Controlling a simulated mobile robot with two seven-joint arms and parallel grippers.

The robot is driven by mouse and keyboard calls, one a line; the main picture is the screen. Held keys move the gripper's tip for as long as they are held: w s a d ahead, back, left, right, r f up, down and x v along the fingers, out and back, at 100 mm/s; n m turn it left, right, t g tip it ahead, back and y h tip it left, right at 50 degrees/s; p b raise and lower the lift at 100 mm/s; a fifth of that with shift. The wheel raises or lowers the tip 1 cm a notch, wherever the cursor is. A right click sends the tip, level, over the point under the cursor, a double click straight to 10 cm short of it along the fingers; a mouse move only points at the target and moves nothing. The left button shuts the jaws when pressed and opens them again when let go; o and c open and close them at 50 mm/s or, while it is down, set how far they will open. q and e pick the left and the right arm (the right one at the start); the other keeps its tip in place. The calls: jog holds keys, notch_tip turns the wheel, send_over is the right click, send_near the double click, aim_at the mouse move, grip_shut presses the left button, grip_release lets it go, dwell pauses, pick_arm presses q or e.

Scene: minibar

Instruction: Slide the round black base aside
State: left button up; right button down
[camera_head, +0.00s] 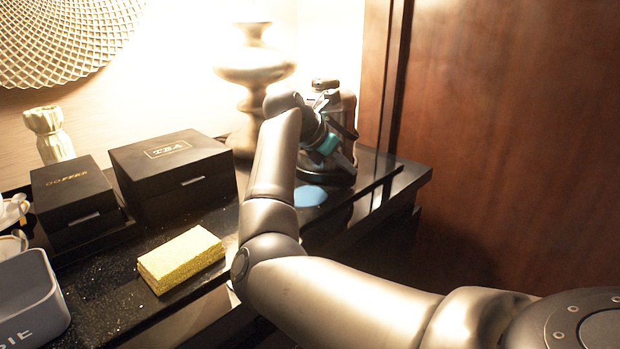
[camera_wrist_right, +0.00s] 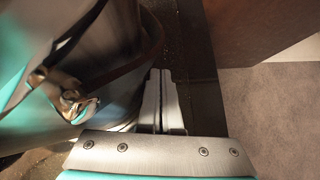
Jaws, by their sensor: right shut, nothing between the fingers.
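The round black base (camera_head: 338,176) is partly visible under a metal kettle (camera_head: 345,108) at the right end of the black counter. My right arm reaches across the counter and hides part of the kettle. My right gripper (camera_head: 346,160) is at the kettle's lower front, close to the base. In the right wrist view its fingers (camera_wrist_right: 161,98) are together with nothing between them, just right of the kettle (camera_wrist_right: 105,60). I cannot tell whether they touch the kettle or the base. My left gripper is not in view.
A blue patch (camera_head: 309,196) lies on the counter in front of the base. A yellow sponge (camera_head: 181,259), a tea box (camera_head: 172,170), a coffee box (camera_head: 75,200) and a grey bin (camera_head: 32,295) stand to the left. A lamp (camera_head: 252,75) is behind. The counter (camera_head: 385,185) ends near the wooden panel (camera_head: 510,130).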

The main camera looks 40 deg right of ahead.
jog(key=shift+s+d+f, duration=0.1)
jog(key=shift+d, duration=0.95)
jog(key=shift+f, duration=0.1)
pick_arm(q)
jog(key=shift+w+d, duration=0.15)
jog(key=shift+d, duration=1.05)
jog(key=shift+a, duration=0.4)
pick_arm(e)
jog(key=shift+a+f, duration=0.1)
